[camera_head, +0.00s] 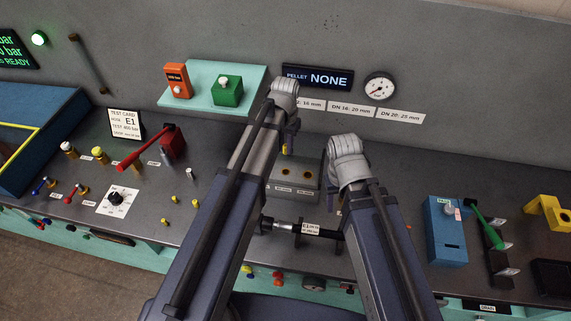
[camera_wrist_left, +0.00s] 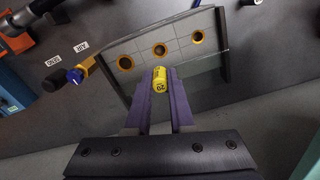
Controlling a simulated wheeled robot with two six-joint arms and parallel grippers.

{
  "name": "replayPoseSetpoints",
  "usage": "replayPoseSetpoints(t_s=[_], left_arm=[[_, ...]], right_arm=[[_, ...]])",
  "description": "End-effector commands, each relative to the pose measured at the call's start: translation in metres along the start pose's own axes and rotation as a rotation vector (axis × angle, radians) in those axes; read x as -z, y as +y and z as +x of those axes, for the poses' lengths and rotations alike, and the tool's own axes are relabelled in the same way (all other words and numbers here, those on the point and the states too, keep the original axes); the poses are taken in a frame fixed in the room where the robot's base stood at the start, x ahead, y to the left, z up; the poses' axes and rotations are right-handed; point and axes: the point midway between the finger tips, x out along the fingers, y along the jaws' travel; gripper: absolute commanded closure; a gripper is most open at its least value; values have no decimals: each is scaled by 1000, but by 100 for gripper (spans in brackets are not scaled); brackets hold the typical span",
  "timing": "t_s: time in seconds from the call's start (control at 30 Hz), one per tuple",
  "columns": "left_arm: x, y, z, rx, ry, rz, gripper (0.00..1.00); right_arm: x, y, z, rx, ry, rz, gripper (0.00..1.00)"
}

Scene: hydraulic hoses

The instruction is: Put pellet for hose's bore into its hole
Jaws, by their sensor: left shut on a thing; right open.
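My left gripper (camera_wrist_left: 160,98) is shut on a yellow pellet (camera_wrist_left: 161,84) marked 20. In the head view the pellet (camera_head: 287,150) is a small yellow spot over the far side of the grey block (camera_head: 309,191). The left wrist view shows the block's plate (camera_wrist_left: 196,75) with three orange-rimmed holes (camera_wrist_left: 160,49) beyond the fingertips. The pellet looks apart from the holes. A black hose (camera_head: 282,225) tagged E1 lies in front of the block. My right gripper (camera_head: 340,200) is open beside the block's right side, with its fingers mostly hidden by the wrist.
A display (camera_head: 317,77) on the back wall reads PELLET NONE, above DN size labels (camera_head: 352,108). A test card (camera_head: 126,124) reads E1. A red lever (camera_head: 147,150) stands at left, a blue box (camera_head: 446,230) and green lever (camera_head: 485,224) at right. Several small yellow pieces stand left of my left arm.

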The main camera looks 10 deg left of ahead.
Motion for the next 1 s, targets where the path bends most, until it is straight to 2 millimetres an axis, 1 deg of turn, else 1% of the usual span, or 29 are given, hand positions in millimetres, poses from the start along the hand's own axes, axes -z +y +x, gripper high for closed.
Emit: replayPoseSetpoints(t_s=[0.13, 0.23, 0.37, 0.5, 0.6, 0.83, 0.93, 1.0], left_arm=[[0, 0, 4, 0, 0, 0, 100], [0, 0, 13, 0, 0, 0, 100], [0, 0, 31, 0, 0, 0, 100], [0, 0, 54, 0, 0, 0, 100], [0, 0, 64, 0, 0, 0, 100], [0, 0, 65, 0, 0, 0, 100], [0, 0, 72, 0, 0, 0, 100], [0, 0, 81, 0, 0, 0, 100]], right_arm=[[0, 0, 4, 0, 0, 0, 50], [1, -1, 13, 0, 0, -1, 50], [2, -3, 31, -1, 0, -2, 50], [3, -5, 54, -2, 1, -6, 50], [4, -6, 64, -2, 1, -10, 50], [4, -6, 65, -3, 1, -11, 50], [4, -6, 72, -3, 0, -13, 50], [5, -7, 80, -3, 0, -14, 50]])
